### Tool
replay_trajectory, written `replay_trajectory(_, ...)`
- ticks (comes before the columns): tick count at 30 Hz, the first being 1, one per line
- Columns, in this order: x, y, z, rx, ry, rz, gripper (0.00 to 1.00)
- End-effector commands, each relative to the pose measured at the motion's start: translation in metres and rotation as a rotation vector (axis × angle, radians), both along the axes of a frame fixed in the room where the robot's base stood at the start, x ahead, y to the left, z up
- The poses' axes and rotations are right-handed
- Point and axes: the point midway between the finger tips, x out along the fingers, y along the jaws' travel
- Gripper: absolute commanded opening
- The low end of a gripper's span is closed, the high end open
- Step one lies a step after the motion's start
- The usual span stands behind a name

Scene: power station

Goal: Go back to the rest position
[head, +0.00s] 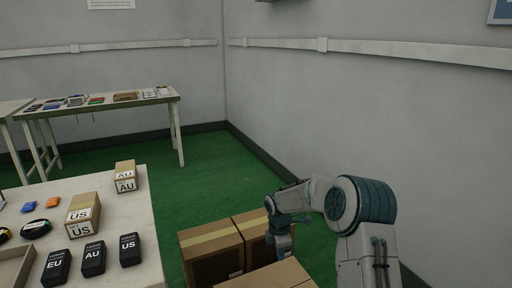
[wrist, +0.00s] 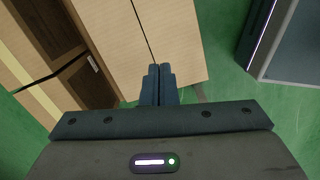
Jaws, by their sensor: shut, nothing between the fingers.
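My gripper (wrist: 158,70) points down in the wrist view with its two dark fingers together, shut and empty. Below it lies the top of a cardboard box (wrist: 180,40); I cannot tell the height between them. In the head view my arm reaches in from the lower right, and my gripper (head: 281,252) hangs over or beside the cardboard boxes (head: 211,250). Its fingertips are small and partly hidden there.
A white table (head: 135,225) at the left holds an AU box (head: 125,177), a US box (head: 82,214) and several black labelled adapters. Another table (head: 110,102) stands by the back wall.

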Motion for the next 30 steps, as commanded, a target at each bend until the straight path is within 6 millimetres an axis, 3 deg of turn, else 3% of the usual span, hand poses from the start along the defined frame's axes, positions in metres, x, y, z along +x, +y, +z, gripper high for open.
replay_trajectory(1, -0.009, -0.003, 0.041, -0.013, -0.018, -0.054, 0.00)
replay_trajectory(12, -0.092, -0.029, 0.207, -0.043, -0.123, -0.530, 0.00)
replay_trajectory(21, -0.176, -0.049, 0.315, 0.005, -0.206, -0.953, 0.00)
replay_trajectory(30, -0.266, -0.063, 0.394, 0.122, -0.255, -1.390, 0.00)
